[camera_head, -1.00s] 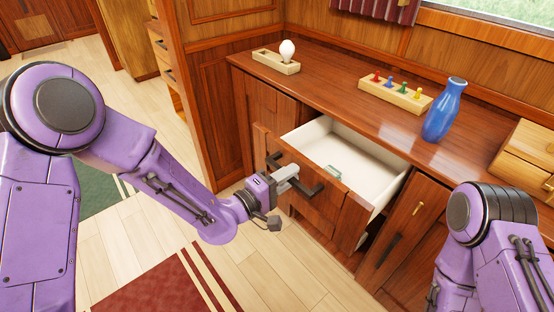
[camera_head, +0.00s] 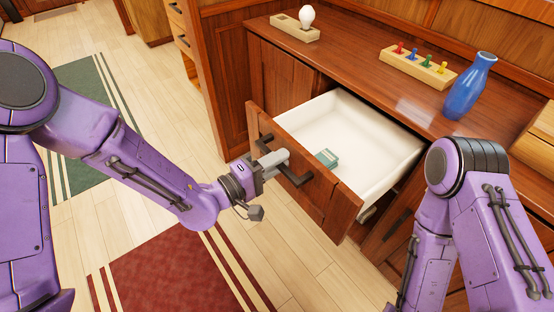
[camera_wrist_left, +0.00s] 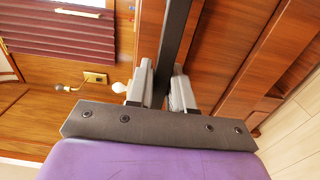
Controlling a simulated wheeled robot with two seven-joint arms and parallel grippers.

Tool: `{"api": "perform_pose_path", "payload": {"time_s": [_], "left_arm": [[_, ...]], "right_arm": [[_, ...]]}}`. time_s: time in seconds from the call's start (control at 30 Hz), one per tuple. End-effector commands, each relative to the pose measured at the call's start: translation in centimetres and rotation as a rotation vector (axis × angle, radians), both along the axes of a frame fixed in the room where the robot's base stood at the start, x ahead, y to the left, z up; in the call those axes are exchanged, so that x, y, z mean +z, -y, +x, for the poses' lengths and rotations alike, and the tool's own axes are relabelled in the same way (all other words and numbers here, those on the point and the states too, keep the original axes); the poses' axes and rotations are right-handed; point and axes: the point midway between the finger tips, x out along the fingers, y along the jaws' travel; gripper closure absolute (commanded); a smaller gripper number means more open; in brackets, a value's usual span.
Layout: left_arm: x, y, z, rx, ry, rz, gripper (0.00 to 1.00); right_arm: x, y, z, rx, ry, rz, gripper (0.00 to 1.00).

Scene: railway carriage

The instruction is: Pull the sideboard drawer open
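The sideboard (camera_head: 345,62) is dark polished wood. Its drawer (camera_head: 375,150) stands well pulled out, with a white interior and a small teal-green box (camera_head: 327,157) inside. The drawer front has a dark bar handle (camera_head: 291,167). My left gripper (camera_head: 279,158) is at this handle. In the left wrist view the dark handle bar (camera_wrist_left: 176,40) runs between the two grey fingers (camera_wrist_left: 163,88), which close around it. My right arm (camera_head: 480,215) shows at the right, but its gripper is out of view.
On the sideboard top stand a light bulb in a wooden holder (camera_head: 296,29), a wooden block with coloured pegs (camera_head: 418,70) and a blue vase (camera_head: 471,86). A red rug (camera_head: 180,278) and a green rug (camera_head: 88,125) lie on the pale plank floor, which is clear before the drawer.

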Motion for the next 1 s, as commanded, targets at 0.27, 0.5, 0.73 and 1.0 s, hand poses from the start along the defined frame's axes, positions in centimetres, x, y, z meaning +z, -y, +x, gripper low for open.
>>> {"api": "perform_pose_path", "payload": {"time_s": [0.27, 0.5, 0.73, 1.0], "left_arm": [[0.0, -0.1, 0.0, 0.001, -0.001, 0.001, 0.58], [0.0, -2.0, -1.5, 0.006, -0.004, -0.003, 0.58], [0.0, -6.0, -5.2, 0.005, -0.002, -0.003, 0.58], [0.1, -7.9, -7.0, 0.000, -0.002, 0.001, 0.58]], "right_arm": [[0.0, 0.0, 0.0, 0.000, 0.000, 0.000, 0.57], [-0.2, 0.0, 0.0, 0.000, 0.000, 0.000, 0.57], [-0.4, 0.0, 0.0, 0.000, 0.000, 0.000, 0.57], [1.4, 0.0, 0.0, 0.000, 0.000, 0.000, 0.57]]}}
